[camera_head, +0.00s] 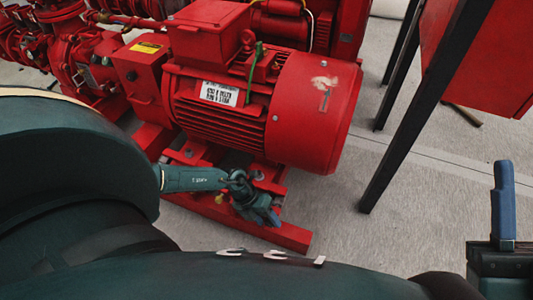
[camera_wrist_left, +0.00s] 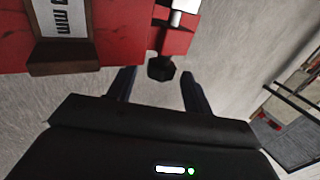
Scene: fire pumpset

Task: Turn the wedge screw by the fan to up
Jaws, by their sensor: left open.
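The wedge screw (camera_wrist_left: 160,68) shows in the left wrist view as a dark hex head below a red bracket with a pale cylindrical part. It lies between the tips of my left gripper (camera_head: 264,212), whose two fingers stand apart with a gap on both sides of the head. In the head view this gripper is low beside the red base rail, under the fan end of the motor (camera_head: 317,115), and it hides the screw. My right gripper (camera_head: 503,185) is partly in view at the right edge; only one blue finger shows.
The red base rail (camera_head: 285,236) runs under the motor, close to the left gripper. A red cabinet (camera_head: 490,60) on black legs (camera_head: 400,135) stands at the right. Bare concrete floor (camera_head: 335,210) lies between them. Red pipework (camera_head: 75,55) fills the upper left.

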